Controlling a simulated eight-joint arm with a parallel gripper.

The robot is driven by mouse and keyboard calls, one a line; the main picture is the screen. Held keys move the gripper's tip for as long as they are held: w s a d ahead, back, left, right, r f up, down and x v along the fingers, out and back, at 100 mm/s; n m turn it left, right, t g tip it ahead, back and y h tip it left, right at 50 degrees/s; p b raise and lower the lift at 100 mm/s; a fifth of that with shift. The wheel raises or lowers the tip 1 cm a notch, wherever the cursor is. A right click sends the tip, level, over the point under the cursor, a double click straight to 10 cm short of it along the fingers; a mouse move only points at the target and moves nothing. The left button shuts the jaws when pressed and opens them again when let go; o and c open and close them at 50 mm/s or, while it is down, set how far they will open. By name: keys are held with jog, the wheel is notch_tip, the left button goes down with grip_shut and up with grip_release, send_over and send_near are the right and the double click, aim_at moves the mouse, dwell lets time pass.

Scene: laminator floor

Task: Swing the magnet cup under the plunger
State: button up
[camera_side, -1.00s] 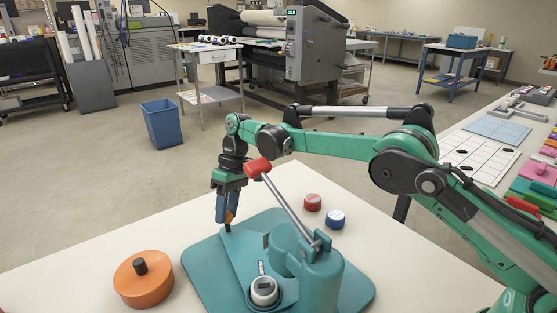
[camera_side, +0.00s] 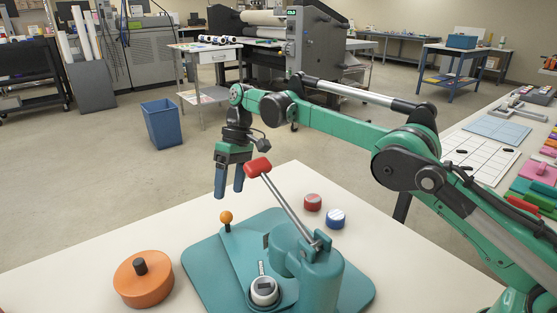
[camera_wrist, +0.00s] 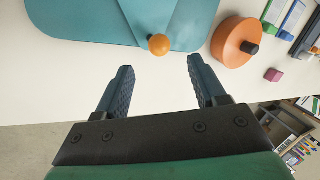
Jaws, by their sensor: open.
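A teal button press (camera_side: 215,262) stands on the white table, with a long lever ending in a red grip (camera_side: 257,167). A flat teal swing arm carries an orange ball knob (camera_side: 226,217) on a dark stem at its far end. A round cup (camera_side: 264,289) with a pale disc sits at the front, beside the press's column (camera_side: 322,278). The plunger is hidden, so I cannot tell whether the cup is under it. My gripper (camera_side: 229,193) is open and empty, above and clear of the knob. The wrist view shows the knob (camera_wrist: 159,45) beyond the gap between my fingertips (camera_wrist: 160,62).
An orange disc with a black knob (camera_side: 143,280) lies left of the press. The lever's red grip is close to my gripper's right. The table's far edge is just beyond the knob.

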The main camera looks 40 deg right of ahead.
jog(key=shift+r, duration=0.2)
jog(key=shift+d, duration=0.15)
jog(key=c, duration=0.5)
jog(key=d+r+m+t, duration=0.1)
jog(key=d+r+t, duration=0.1)
jog(key=d+r, duration=0.1)
jog(key=shift+s+d+r+y, duration=0.1)
jog(key=shift+d+r+y, duration=0.1)
jog(key=shift+y, duration=0.1)
grip_shut()
jog(key=s+d+r+m+t, duration=0.2)
jog(key=s+d+r+t, duration=0.1)
jog(key=s+d, duration=0.1)
jog(key=x, duration=0.9)
jog(key=shift+w, duration=0.25)
jog(key=a+f, duration=0.2)
jog(key=a, duration=0.1)
jog(key=shift+s, duration=0.1)
jog(key=shift+a+f, duration=0.2)
jog(key=shift+a, duration=0.15)
